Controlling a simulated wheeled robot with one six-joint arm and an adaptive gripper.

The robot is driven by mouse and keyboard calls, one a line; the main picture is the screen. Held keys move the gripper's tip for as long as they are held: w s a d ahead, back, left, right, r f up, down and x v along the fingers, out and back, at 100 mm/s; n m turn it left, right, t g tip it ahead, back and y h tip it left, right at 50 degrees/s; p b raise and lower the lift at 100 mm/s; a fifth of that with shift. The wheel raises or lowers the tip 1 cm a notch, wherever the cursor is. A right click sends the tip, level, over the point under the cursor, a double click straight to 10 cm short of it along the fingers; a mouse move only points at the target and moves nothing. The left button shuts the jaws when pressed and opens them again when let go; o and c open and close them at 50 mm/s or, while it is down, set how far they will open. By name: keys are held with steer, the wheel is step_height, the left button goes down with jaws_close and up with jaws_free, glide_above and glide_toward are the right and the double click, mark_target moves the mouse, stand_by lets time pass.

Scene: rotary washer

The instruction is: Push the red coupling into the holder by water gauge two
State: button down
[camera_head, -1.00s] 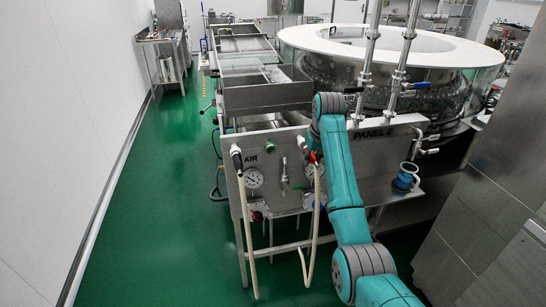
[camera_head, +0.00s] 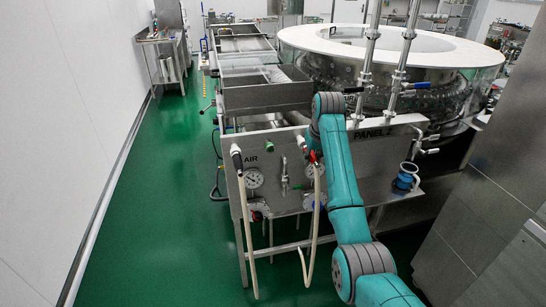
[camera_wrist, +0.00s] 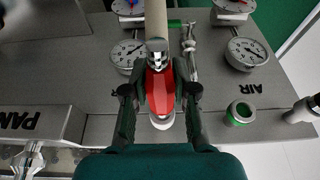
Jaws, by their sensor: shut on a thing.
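The red coupling (camera_wrist: 160,88) is between the fingers of my gripper (camera_wrist: 160,92) in the wrist view, with a beige hose (camera_wrist: 155,18) running from its far end. My gripper is shut on it. In the head view the coupling (camera_head: 315,157) shows small and red beside my teal arm, at the front of the steel panel (camera_head: 284,187), its hose hanging below. A gauge (camera_wrist: 127,52) lies left of the coupling in the wrist view, its number not readable. The holder is not clearly visible; I cannot tell whether the coupling is seated.
Another gauge (camera_wrist: 247,52) sits by the AIR label, near a green-ringed fitting (camera_wrist: 240,112). A second hose with a black-and-white coupling (camera_head: 236,158) hangs at the panel's left. Green floor (camera_head: 165,220) is clear at left.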

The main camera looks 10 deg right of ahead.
steer(key=shift+w, duration=0.7)
stand_by(0.6)
steer(key=c, duration=0.8)
jaws_free()
steer(key=shift+c, duration=0.2)
